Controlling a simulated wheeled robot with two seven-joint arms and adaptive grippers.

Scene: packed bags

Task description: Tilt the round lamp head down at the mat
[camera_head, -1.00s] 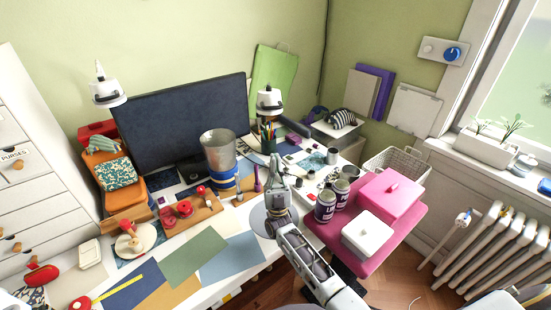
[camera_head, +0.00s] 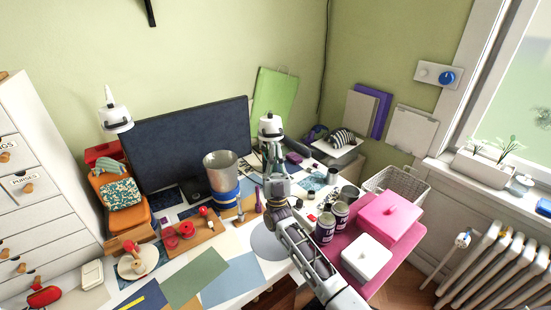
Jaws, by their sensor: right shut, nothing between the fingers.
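A white lamp head (camera_head: 270,127) with a dark band stands at the back of the desk, right of the monitor. Another white lamp head (camera_head: 116,119), with a pointed top, stands at the left of the monitor. I cannot tell for sure which one is the round one. My right gripper (camera_head: 273,152) is shut and empty, just below and in front of the right lamp head; I cannot tell whether they touch. A round grey mat (camera_head: 266,243) lies on the desk below my right arm, which partly covers it. My left gripper is out of view.
A metal bucket (camera_head: 220,165) stands left of my right gripper. Cans (camera_head: 325,228) and a pink box (camera_head: 390,217) sit to the right of my forearm. A wide dark monitor (camera_head: 188,143) stands behind. Flat coloured sheets (camera_head: 195,277) cover the front desk.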

